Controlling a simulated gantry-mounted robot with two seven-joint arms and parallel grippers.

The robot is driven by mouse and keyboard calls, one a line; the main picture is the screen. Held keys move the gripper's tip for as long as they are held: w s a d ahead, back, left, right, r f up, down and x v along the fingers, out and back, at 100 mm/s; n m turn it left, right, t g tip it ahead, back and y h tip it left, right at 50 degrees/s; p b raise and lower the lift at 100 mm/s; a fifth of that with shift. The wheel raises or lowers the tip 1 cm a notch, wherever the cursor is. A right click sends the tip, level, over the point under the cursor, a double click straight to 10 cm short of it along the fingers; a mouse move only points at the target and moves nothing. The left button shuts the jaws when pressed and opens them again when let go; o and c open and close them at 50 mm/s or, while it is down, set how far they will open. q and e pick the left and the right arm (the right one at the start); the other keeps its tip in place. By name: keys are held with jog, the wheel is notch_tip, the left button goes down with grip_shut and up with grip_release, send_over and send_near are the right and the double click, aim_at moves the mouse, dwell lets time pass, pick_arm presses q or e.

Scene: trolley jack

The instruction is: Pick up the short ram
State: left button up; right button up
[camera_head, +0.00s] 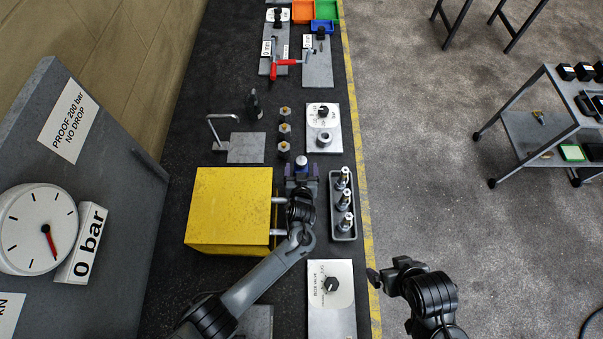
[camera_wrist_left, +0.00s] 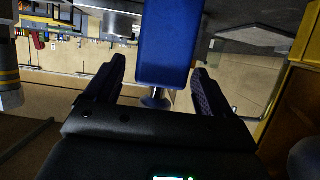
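Three silver and black ram-like cylinders (camera_head: 345,200) stand upright in a grey tray; which is the short ram I cannot tell. My left gripper (camera_head: 302,168) is left of the tray, beside the yellow block. A blue body with a silver end (camera_wrist_left: 165,45) lies between its fingers (camera_wrist_left: 155,85) in the left wrist view, with gaps showing beside it. Its pale, rounded top (camera_head: 301,161) shows in the head view; it may be a ram. My right gripper (camera_head: 387,277) is over the floor, right of the bench; its finger gap is unclear.
The yellow block (camera_head: 228,210) with silver rods stands left of the grey tray (camera_head: 344,235). Several small brass-topped fittings (camera_head: 284,130) and a plate with a ring (camera_head: 323,128) are farther back. A gauge panel (camera_head: 60,200) stands at left.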

pick_arm(q)
grip_shut()
jog(key=shift+r, duration=0.15)
dwell(0.4)
jog(key=shift+r, duration=0.1)
jog(key=shift+r, duration=4.9)
jog(key=shift+s+f, duration=0.1)
notch_tip(320, 180, up, 10)
jog(key=shift+f, duration=9.6)
jog(key=shift+f, duration=0.3)
